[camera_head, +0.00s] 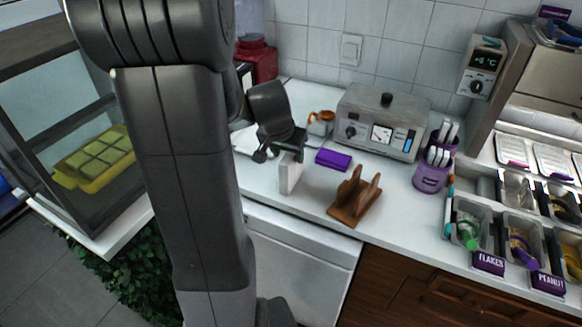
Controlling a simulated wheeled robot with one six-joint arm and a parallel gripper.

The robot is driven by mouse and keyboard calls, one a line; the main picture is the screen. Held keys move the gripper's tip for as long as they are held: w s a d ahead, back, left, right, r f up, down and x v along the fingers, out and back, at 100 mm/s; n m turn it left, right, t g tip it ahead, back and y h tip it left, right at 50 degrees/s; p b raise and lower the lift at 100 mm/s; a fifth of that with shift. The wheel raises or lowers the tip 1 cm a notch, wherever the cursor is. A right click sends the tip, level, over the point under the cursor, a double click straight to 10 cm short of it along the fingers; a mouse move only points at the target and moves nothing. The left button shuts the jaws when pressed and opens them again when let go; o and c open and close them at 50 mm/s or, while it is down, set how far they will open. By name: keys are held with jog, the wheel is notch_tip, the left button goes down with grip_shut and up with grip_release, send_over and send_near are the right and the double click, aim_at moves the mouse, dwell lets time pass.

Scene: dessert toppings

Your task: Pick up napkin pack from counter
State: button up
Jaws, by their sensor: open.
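A white upright block (290,174), which looks like the napkin pack, stands near the front edge of the white counter (308,207). My gripper (282,155) is open and points down at the top of this block. Its dark fingers overlap the block's upper end in the picture; I cannot tell whether they touch it. A flat purple pack (333,160) lies on the counter just right of the gripper. A wooden holder (352,206) with upright slats stands to the right of the white block and looks empty.
A grey appliance (382,122) with dials stands behind, against the tiled wall. An orange-brown cup (321,122) is left of it. A purple cutlery holder (432,178) and topping bins (470,222) are to the right. My arm hides much of the left side.

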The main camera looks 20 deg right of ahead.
jog(key=x, duration=0.5)
jog(key=shift+s+d+r+p, duration=0.1)
jog(key=shift+d+p, duration=0.15)
jog(key=shift+p, duration=0.05)
jog(key=shift+f, duration=0.3)
jog(key=shift+f+b, duration=0.15)
jog(key=shift+b, duration=0.15)
jog(key=c, duration=1.1)
